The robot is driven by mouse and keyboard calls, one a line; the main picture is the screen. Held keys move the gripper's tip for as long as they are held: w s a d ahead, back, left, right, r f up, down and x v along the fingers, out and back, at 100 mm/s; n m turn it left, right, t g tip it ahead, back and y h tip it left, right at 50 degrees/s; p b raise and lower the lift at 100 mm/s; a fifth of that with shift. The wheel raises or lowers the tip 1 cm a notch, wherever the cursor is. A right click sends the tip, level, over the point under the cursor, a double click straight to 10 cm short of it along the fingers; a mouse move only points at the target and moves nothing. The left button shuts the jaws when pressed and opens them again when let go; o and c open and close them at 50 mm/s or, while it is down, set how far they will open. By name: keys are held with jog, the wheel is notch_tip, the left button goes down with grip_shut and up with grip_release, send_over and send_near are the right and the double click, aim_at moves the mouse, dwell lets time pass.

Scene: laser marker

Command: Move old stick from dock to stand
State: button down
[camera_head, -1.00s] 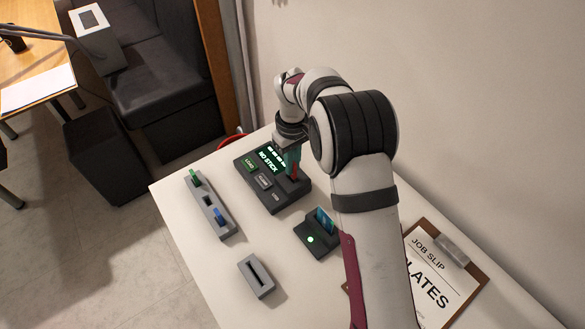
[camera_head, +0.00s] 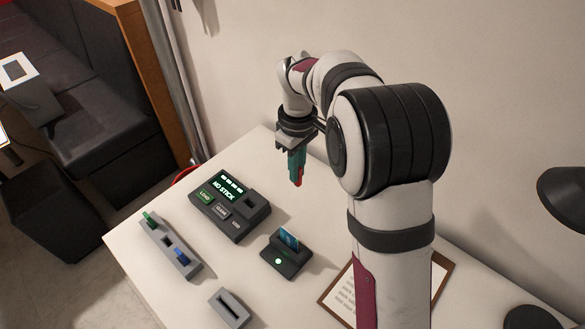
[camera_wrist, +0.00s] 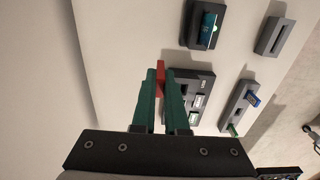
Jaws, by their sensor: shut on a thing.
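My gripper (camera_head: 297,166) is shut on a red stick (camera_head: 299,182) and holds it above the table, pointing down, to the right of the dock. In the wrist view the red stick (camera_wrist: 160,76) shows between the green fingers (camera_wrist: 158,90). The dock (camera_head: 225,222) is a dark box whose lit screen reads "NO STICK"; its square socket (camera_head: 251,203) looks empty. The stand (camera_head: 183,265) is a long grey block left of the dock. It holds a green stick (camera_head: 150,218) and a blue stick (camera_head: 181,257), with an empty slot (camera_head: 167,241) between them.
A dark reader (camera_head: 282,263) with an upright blue card and a green light stands in front of the dock. A grey slotted block (camera_head: 230,308) is near the front. A clipboard (camera_head: 342,290) lies partly behind my arm. A black lamp (camera_head: 565,200) is at right.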

jog(key=s+a, duration=0.3)
jog(key=a, duration=1.3)
jog(key=shift+s, duration=0.15)
jog(key=shift+a, duration=0.1)
jog(key=s+a, duration=0.3)
jog(key=a, duration=1.2)
jog(key=shift+a, duration=0.4)
jog(key=shift+s, duration=0.1)
jog(key=shift+f, duration=5)
jog(key=shift+f, duration=1.7)
